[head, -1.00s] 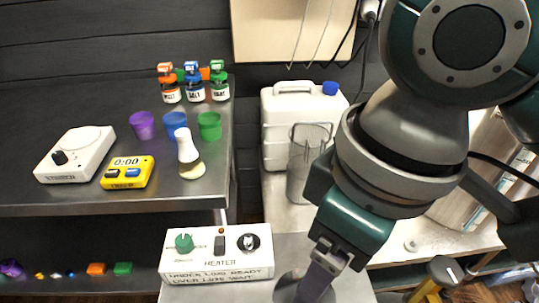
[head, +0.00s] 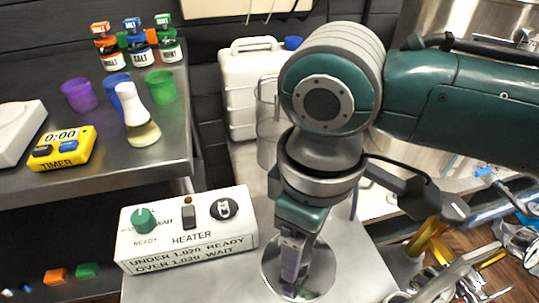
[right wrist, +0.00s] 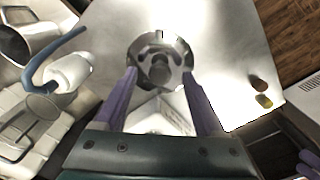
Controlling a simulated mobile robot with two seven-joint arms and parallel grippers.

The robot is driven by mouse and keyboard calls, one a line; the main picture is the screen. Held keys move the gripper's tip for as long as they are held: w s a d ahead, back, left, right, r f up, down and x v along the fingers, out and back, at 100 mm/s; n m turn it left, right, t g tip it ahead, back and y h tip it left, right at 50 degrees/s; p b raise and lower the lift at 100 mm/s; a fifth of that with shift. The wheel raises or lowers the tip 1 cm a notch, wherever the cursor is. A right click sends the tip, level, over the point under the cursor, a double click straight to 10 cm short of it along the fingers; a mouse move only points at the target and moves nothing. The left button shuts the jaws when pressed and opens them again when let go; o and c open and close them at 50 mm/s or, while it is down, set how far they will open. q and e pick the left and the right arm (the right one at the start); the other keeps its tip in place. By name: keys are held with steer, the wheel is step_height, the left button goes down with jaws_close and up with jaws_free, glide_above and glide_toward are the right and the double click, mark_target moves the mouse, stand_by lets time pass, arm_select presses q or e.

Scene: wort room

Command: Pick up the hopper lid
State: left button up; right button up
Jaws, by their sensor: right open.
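A shiny round metal piece with a central knob, which looks like the hopper lid (head: 323,264), lies on the light metal surface in front of my column. It also shows in the right wrist view (right wrist: 142,46), with its knob between and just ahead of the purple fingers. My right gripper (head: 290,276) points down over it, and its fingers partly hide it in the head view. The right gripper (right wrist: 159,75) is open, with one finger on each side of the knob. I cannot tell whether the fingers touch the lid.
A white heater box (head: 185,232) stands left of the lid. Metal tools (head: 455,278) lie at lower right.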

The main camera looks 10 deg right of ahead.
steer(key=shift+f, duration=0.4)
steer(key=shift+c, duration=0.4)
jaws_close()
stand_by(0.7)
